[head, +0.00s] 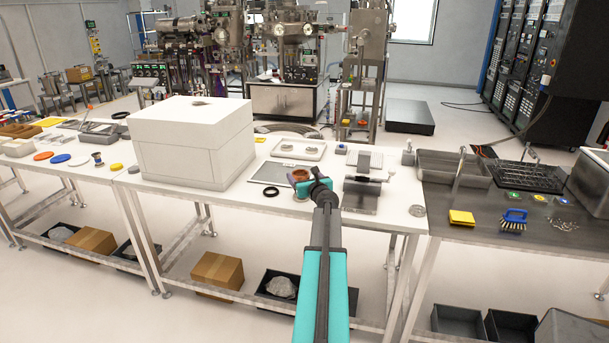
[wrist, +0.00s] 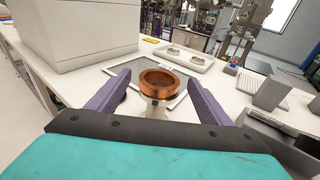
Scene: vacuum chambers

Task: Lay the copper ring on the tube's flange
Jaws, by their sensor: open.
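The copper ring (wrist: 158,82) shows in the wrist view as a round, shiny copper band with an open centre, lying about level on top of a pale upright tube (wrist: 155,108). The ring hides the tube's flange, so I cannot tell how exactly it is centred. In the head view the copper (head: 299,175) shows just left of my gripper (head: 312,187). In the wrist view my gripper (wrist: 158,79) is open, with one purple finger on each side of the ring and visible gaps between fingers and ring.
A large white box (head: 192,140) stands on the white table to the left. A tray (head: 298,149) lies behind, and a grey metal stand (head: 361,193) is close on the right. A black ring (head: 271,192) lies at the front left. The table's front edge is near.

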